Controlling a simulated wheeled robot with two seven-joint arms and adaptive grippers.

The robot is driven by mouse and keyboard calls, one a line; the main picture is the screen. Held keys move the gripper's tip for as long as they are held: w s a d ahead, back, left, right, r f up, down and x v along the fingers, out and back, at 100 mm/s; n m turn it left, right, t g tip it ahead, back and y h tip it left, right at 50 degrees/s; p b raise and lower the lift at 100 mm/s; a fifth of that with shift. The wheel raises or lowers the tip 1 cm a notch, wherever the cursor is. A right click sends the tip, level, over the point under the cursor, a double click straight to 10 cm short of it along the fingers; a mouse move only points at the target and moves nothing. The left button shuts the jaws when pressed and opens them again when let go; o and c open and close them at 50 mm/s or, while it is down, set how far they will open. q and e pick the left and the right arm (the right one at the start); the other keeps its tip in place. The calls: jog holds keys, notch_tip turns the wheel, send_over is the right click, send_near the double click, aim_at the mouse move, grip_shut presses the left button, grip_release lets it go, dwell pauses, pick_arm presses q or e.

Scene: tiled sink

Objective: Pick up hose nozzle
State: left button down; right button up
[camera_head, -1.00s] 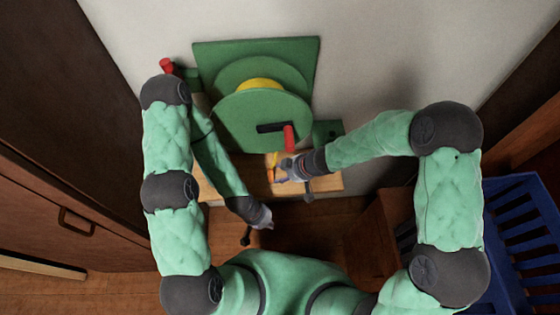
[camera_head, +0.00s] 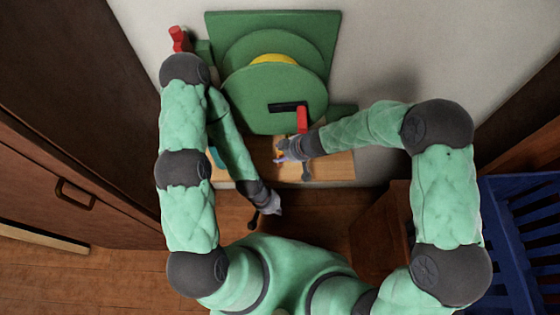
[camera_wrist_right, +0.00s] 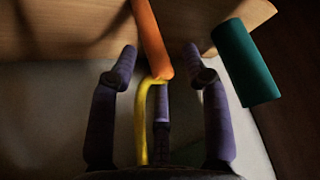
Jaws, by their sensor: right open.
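The hose nozzle (camera_wrist_right: 150,38) shows in the right wrist view as an orange rod. A yellow hose (camera_wrist_right: 143,125) runs from its lower end. My right gripper (camera_wrist_right: 160,62) is open, with its purple fingers spread on either side of the nozzle's lower end. I see no clear grip on it. In the head view the right gripper (camera_head: 283,152) is over the wooden shelf (camera_head: 333,166), below the reel, and mostly hides the nozzle. My left gripper (camera_head: 267,208) hangs low in front of the shelf, away from the nozzle; its jaw opening is unclear.
A green hose reel (camera_head: 262,98) with a red crank handle (camera_head: 303,118) stands against the wall behind the right gripper. A teal cylinder (camera_wrist_right: 241,64) is near the nozzle. A blue crate (camera_head: 515,215) stands at the right, a wooden cabinet (camera_head: 60,190) at the left.

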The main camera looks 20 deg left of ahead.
jog(key=shift+a, duration=0.1)
grip_shut()
dwell(0.4)
